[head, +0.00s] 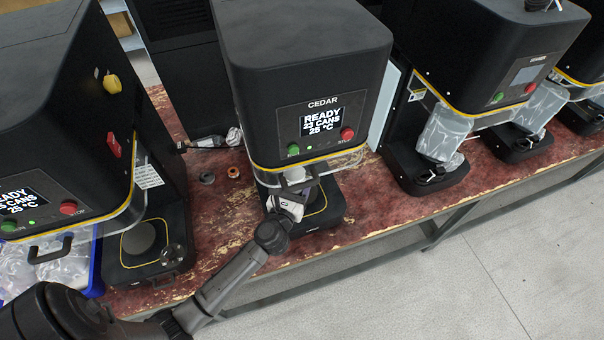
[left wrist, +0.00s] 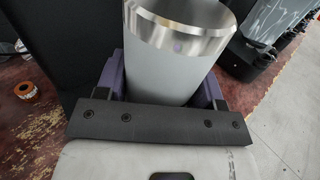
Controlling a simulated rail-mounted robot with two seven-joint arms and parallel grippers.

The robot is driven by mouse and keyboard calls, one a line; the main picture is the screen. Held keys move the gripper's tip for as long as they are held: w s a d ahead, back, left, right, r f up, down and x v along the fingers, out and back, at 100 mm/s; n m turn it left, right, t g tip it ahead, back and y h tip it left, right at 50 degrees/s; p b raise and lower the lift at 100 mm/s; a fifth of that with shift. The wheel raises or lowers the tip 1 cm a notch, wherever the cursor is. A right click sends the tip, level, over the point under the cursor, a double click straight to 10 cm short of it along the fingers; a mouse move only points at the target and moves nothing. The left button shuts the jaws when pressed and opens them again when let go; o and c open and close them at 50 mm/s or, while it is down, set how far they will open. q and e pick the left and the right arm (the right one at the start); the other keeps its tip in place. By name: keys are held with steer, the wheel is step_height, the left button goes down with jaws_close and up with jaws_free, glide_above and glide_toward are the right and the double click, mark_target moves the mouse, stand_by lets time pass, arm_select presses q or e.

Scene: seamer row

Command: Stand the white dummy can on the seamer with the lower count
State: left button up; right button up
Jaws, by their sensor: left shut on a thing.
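The white dummy can (left wrist: 172,75), pale with a shiny metal rim, is between the jaws of my left gripper (left wrist: 165,100) in the left wrist view. In the head view my left gripper (head: 287,203) is over the base of the CEDAR seamer (head: 310,90), and the can (head: 296,174) shows just beyond it, under the seamer's head. I cannot tell whether the can touches the base. The CEDAR display (head: 322,119) reads READY, 23 CANS, 25 °C. The left seamer's display (head: 20,198) is cut by the picture edge, its count not fully readable. My right gripper is out of view.
The left seamer's round plate (head: 138,238) is bare. Seamers on the right have clear bags (head: 444,132) over their working space. An orange ring (head: 233,172) and a dark ring (head: 207,178) lie on the worn red bench (head: 222,205). A blue crate (head: 97,268) stands at the left.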

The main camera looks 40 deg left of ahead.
arm_select(q)
steer(key=shift+x, duration=0.9)
steer(key=x, duration=0.2)
steer(key=f+b+x, duration=0.1)
steer(key=x, duration=0.1)
steer(key=shift+f, duration=0.15)
steer(key=shift+s+d+f, duration=0.15)
steer(key=shift+s, duration=0.05)
steer(key=shift+w, duration=0.1)
